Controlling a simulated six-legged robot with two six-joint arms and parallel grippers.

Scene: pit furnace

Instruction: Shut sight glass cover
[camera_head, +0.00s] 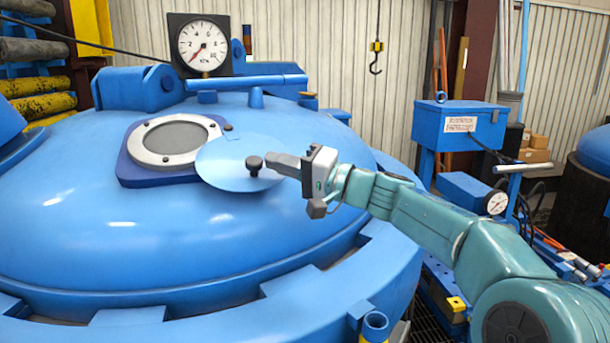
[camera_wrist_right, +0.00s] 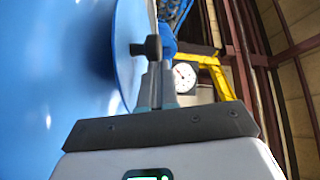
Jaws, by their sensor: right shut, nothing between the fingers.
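The sight glass (camera_head: 172,138) is a round grey window in a pale bolted ring on the blue domed lid (camera_head: 90,210). Its cover (camera_head: 222,165), a flat light-blue disc, is swung to the right and overlaps only the ring's right edge, so most of the glass is exposed. A black knob (camera_head: 254,164) stands on the cover; it also shows in the right wrist view (camera_wrist_right: 153,46). My right gripper (camera_head: 275,163) is shut and empty, its fingertips at the knob's right side; I cannot tell whether they touch. My left gripper is not in view.
A pressure gauge (camera_head: 203,45) and a blue hinge bar (camera_head: 246,81) stand behind the sight glass. A blue box with a label (camera_head: 460,125) is at the right. A crane hook (camera_head: 376,60) hangs at the back. The lid's surface left of the glass is clear.

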